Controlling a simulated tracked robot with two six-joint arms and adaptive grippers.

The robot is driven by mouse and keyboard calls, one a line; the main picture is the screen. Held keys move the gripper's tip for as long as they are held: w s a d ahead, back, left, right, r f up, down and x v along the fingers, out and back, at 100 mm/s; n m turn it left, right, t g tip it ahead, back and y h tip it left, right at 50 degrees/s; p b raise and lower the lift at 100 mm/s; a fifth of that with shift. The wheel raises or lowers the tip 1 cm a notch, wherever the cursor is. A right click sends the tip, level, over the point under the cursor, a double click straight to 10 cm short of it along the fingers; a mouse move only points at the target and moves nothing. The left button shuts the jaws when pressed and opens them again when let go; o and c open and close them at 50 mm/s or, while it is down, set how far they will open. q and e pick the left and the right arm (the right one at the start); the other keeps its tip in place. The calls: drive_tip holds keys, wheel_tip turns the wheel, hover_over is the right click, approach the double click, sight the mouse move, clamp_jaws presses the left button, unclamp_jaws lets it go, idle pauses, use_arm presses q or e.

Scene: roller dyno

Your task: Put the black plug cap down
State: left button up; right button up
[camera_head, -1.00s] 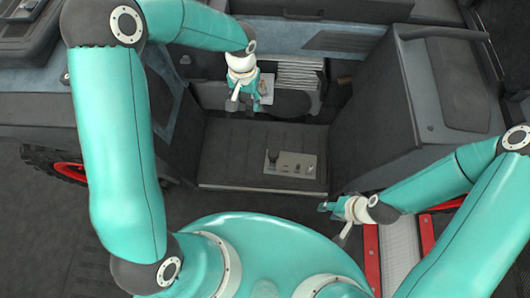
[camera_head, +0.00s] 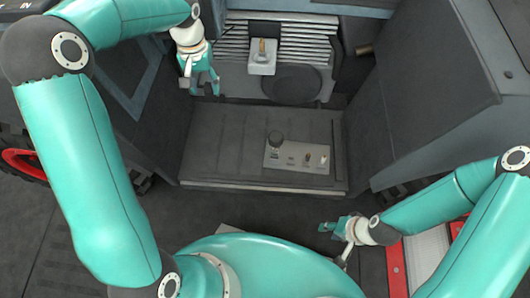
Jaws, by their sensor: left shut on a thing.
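My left gripper (camera_head: 203,88) hangs at the left side of the machine's recess, left of a light grey block. It is shut on a small dark thing between its fingertips, which I take to be the black plug cap; its outline blends with the dark fingers and background. The light grey block (camera_head: 262,66) carries an upright brown-and-metal plug (camera_head: 262,46) with no cap on it. My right gripper (camera_head: 328,227) is low at the right of centre, over the floor, away from the block. Its fingertips are too small to judge.
A dark step (camera_head: 220,150) lies in front of the recess. A grey panel (camera_head: 297,157) with a black knob (camera_head: 275,138) and small switches sits on it. A dark round disc (camera_head: 292,84) lies right of the block. Dark side walls (camera_head: 430,95) flank the recess.

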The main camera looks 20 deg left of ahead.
use_arm(q)
drive_tip(key=shift+a+f+b, duration=0.45)
drive_tip(key=shift+f, duration=0.15)
use_arm(e)
wheel_tip(320, 180, down, 2)
use_arm(q)
wheel_tip(320, 180, down, 20)
drive_tip(key=b, duration=0.6)
drive_tip(key=shift+r, duration=0.1)
use_arm(e)
wheel_tip(320, 180, down, 6)
drive_tip(key=shift+f, duration=0.2)
use_arm(q)
drive_tip(key=shift+f+b, duration=0.25)
drive_tip(key=shift+b, duration=0.15)
drive_tip(key=o, duration=0.9)
drive_tip(key=shift+o, duration=0.4)
use_arm(e)
drive_tip(key=shift+f, duration=0.1)
use_arm(q)
drive_tip(key=shift+r, duration=0.1)
drive_tip(key=shift+r+p, duration=0.25)
drive_tip(key=shift+p, duration=0.05)
wheel_tip(320, 180, up, 12)
drive_tip(key=p, duration=0.3)
drive_tip(key=shift+p, duration=0.35)
use_arm(e)
wheel_tip(320, 180, up, 4)
drive_tip(key=shift+r, duration=0.1)
